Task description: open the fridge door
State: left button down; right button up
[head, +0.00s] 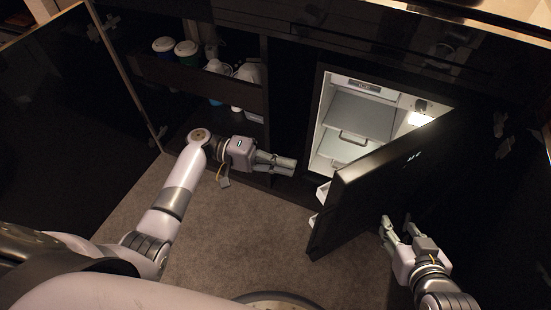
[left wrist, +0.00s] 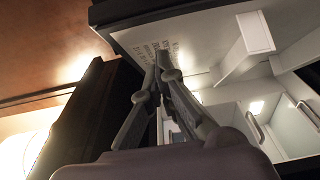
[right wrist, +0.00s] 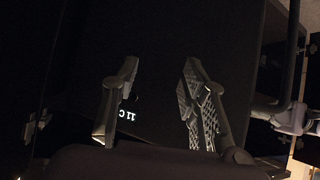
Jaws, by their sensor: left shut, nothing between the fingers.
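The fridge (head: 362,112) is lit inside and stands open. Its dark door (head: 372,180) is swung well out from the opening, with white shelves on its inner side. My left gripper (head: 292,164) is shut and empty, left of the door's free edge and in front of the cabinet. The left wrist view shows its closed fingertips (left wrist: 161,55) before the door's white inner face (left wrist: 190,35). My right gripper (head: 397,228) is on the outer side of the door. In the right wrist view its fingers (right wrist: 158,72) are apart with nothing held, facing the dark outer face with lit digits.
An open cabinet left of the fridge has a drawer (head: 190,78) with cups (head: 186,50) and white items. A dark glossy panel (head: 70,120) stands at the left. The carpet (head: 250,240) in front is clear.

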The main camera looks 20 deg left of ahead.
pick_arm(q)
jog(key=s+d, duration=0.2)
jog(key=d, duration=0.5)
jog(key=shift+s+d, duration=0.3)
jog(key=shift+d, duration=0.05)
pick_arm(e)
jog(key=shift+w+a+r+t, duration=0.15)
jog(key=shift+w+r+t, duration=0.25)
